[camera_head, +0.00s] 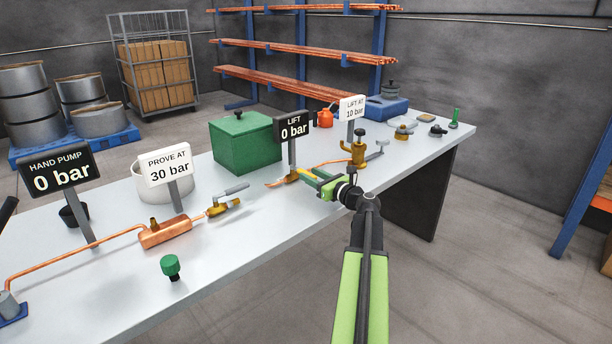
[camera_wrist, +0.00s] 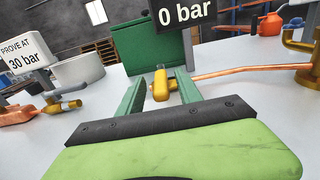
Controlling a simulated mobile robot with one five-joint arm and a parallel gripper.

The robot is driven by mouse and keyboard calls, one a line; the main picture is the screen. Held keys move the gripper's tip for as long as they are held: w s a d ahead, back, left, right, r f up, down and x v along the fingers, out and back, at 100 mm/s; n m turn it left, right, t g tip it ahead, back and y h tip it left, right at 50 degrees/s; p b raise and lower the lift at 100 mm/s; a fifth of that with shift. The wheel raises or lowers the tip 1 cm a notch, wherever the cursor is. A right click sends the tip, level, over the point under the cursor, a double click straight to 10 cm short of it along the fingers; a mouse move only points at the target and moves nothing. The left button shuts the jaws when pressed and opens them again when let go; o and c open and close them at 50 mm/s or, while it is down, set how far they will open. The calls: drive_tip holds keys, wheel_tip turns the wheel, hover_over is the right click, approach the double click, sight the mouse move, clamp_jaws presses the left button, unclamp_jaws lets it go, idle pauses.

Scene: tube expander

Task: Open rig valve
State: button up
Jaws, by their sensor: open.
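A brass valve (camera_head: 224,206) with a grey lever (camera_head: 231,190) sits at the right end of a copper cylinder (camera_head: 165,232) on the table. I cannot tell for certain that this is the rig valve. The valve also shows at the left in the wrist view (camera_wrist: 66,106). My gripper (camera_head: 314,177) is open and low over the table, to the right of that valve. In the wrist view, a small brass fitting (camera_wrist: 160,86) on a copper pipe shows between the fingers, apparently just beyond them. Whether the fingers touch it is unclear.
A "LIFT 0 bar" sign (camera_head: 291,127) stands behind the fitting. A green box (camera_head: 242,145) is behind it, and a brass stand (camera_head: 357,153) with a crank to the right. "HAND PUMP 0 bar" (camera_head: 61,170) and "PROVE AT 30 bar" (camera_head: 168,165) signs stand left. A green-capped plug (camera_head: 171,266) is in front.

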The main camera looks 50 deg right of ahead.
drive_tip(key=shift+w+d, duration=0.1)
drive_tip(key=shift+w, duration=1.05)
drive_tip(key=shift+c, duration=0.4)
clamp_jaws()
